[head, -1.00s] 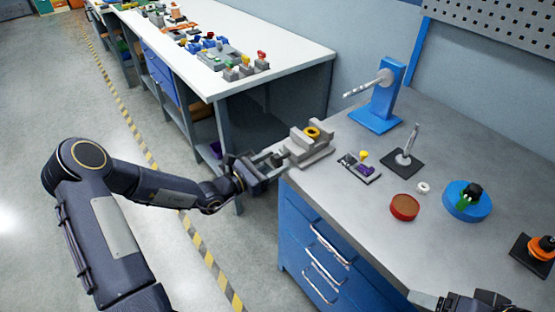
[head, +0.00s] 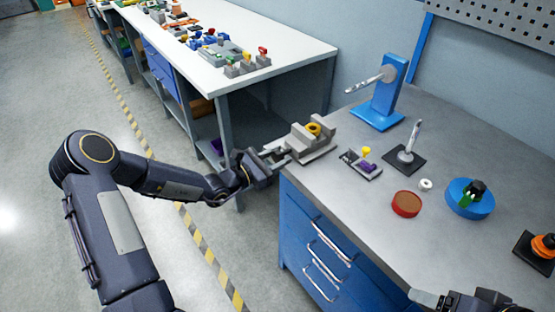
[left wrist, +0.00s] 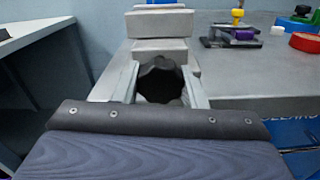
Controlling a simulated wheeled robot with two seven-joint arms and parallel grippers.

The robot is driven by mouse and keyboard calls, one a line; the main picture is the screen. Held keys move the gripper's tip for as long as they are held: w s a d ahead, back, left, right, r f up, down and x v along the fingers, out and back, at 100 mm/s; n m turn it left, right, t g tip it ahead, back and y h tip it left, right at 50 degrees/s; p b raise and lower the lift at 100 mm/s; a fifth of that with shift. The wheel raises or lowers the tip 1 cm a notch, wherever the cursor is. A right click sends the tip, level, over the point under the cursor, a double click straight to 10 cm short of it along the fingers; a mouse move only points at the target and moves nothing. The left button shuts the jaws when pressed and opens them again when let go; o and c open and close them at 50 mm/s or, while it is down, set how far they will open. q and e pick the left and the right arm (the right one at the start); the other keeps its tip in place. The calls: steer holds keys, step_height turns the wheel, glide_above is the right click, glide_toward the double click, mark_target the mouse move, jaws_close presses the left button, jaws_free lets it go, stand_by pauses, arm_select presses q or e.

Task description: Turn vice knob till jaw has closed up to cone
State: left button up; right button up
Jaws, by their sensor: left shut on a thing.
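The grey vice (head: 308,147) stands at the left corner of the grey bench. A yellow ring-like piece (head: 314,128), probably the cone, sits between its blocks; any gap to the jaw is too small to judge. My left gripper (head: 277,156) reaches the vice's near end from the left. In the left wrist view its two fingers (left wrist: 160,88) stand on either side of the dark lobed knob (left wrist: 160,78) and are shut on it. The vice's grey blocks (left wrist: 160,24) rise behind the knob. My right gripper (head: 470,302) shows only partly at the bottom edge, its fingers unclear.
Right of the vice stand a small plate with yellow and purple parts (head: 362,164), a rod on a black base (head: 405,158), a red disc (head: 406,204) and a blue disc (head: 470,200). A blue stand (head: 382,100) is behind. A white table (head: 285,52) lies beyond.

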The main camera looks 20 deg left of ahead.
arm_select(q)
steer(key=shift+f+m+b, duration=0.25)
steer(key=shift+m+b, duration=0.95)
steer(key=shift+r+m+b, duration=0.15)
steer(key=shift+m+b, duration=0.2)
steer(key=shift+m, duration=0.15)
steer(key=shift+r, duration=0.1)
arm_select(e)
step_height(320, 180, down, 4)
steer(key=shift+f, duration=0.1)
arm_select(q)
steer(key=o, duration=1)
steer(key=shift+a, duration=0.1)
steer(key=v, duration=0.7)
steer(key=shift+s+a+b, duration=0.2)
steer(key=shift+s+b, duration=0.15)
arm_select(e)
steer(key=shift+f, duration=0.4)
